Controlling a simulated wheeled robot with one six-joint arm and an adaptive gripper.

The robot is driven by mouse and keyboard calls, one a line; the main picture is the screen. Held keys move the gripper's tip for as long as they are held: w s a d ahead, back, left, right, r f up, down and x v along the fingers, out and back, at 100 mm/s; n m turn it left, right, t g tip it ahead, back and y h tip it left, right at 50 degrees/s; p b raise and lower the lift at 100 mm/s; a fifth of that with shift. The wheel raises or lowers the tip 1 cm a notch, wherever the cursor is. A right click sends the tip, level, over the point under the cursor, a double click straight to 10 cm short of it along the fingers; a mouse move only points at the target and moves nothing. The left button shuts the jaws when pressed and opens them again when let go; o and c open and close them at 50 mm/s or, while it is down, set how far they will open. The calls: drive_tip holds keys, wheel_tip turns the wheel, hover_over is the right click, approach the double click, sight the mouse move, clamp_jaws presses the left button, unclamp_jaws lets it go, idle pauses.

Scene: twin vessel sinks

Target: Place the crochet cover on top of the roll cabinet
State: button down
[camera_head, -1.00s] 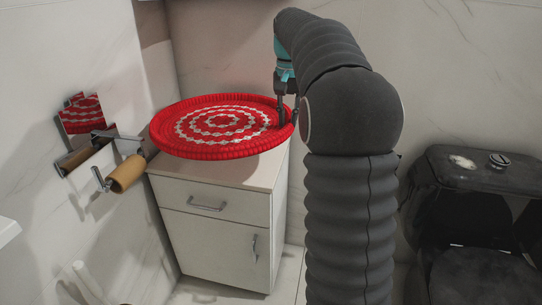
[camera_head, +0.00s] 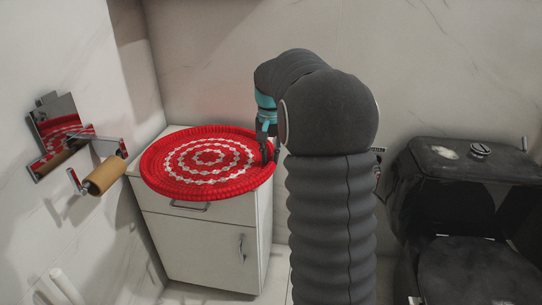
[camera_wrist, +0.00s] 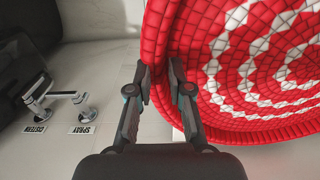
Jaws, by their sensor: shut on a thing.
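The crochet cover (camera_head: 205,160) is a round red disc with white ring patterns and a raised braided rim. In the head view it lies nearly flat over the top of the white roll cabinet (camera_head: 215,245), hiding most of that top. I cannot tell whether it touches the cabinet top. My gripper (camera_head: 269,158) is shut on the cover's right rim. In the wrist view my gripper (camera_wrist: 167,88) pinches the red rim between its two fingers, and the cover (camera_wrist: 255,70) fills the right side.
A paper roll holder (camera_head: 105,172) sticks out from the left wall beside the cabinet, close to the cover's left side. A black toilet (camera_head: 465,185) stands at the right. The wrist view shows metal fittings (camera_wrist: 62,100) with labels at the left.

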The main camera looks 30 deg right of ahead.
drive_tip(key=c, duration=1.1)
unclamp_jaws()
drive_tip(key=shift+r, duration=0.15)
drive_tip(key=shift+s+r+p, duration=0.15)
drive_tip(key=shift+r+p, duration=0.75)
drive_tip(key=shift+r, duration=5.05)
drive_tip(key=s+a+f+n+t, duration=0.1)
drive_tip(key=s+a+n+t, duration=0.15)
drive_tip(key=s+a, duration=0.65)
drive_tip(key=s+a+f+n+t, duration=0.1)
drive_tip(key=s+a+n+t, duration=0.3)
drive_tip(key=s, duration=0.8)
drive_tip(key=shift+n+g, duration=0.35)
drive_tip(key=shift+g, duration=0.1)
drive_tip(key=s+a+f, duration=0.1)
drive_tip(key=s+f, duration=0.1)
drive_tip(key=s+a+f, duration=0.1)
drive_tip(key=s+f, duration=0.1)
drive_tip(key=s, duration=0.1)
drive_tip(key=s+a+f, duration=0.1)
drive_tip(key=s+f, duration=0.1)
drive_tip(key=s, duration=0.1)
drive_tip(key=shift+a+f, duration=0.1)
drive_tip(key=shift+f, duration=0.25)
